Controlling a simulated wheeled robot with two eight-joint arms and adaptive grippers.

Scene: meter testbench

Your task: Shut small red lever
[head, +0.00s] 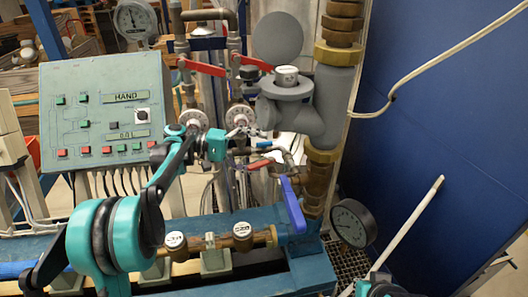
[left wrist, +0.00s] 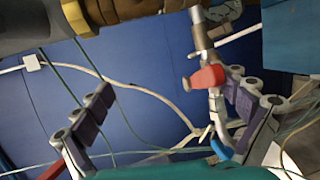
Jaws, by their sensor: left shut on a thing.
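The small red lever (head: 258,164) sits on a thin pipe with a valve below the round white meters, just under my left gripper (head: 243,136). In the left wrist view the red lever (left wrist: 207,77) lies close against the right-hand finger, with a blue-handled part (left wrist: 220,149) below it. The fingers of my left gripper (left wrist: 168,118) stand some way apart in that view, and the contact on the lever is partly hidden. Part of my right gripper (head: 376,287) shows at the bottom edge; its fingers are not clear.
Two larger red levers (head: 205,67) are above, on upright pipes. A control panel (head: 105,110) stands at the left. A large blue lever (head: 292,205) and a dial gauge (head: 353,223) are lower right. A grey meter pipe (head: 318,115) is close at the right.

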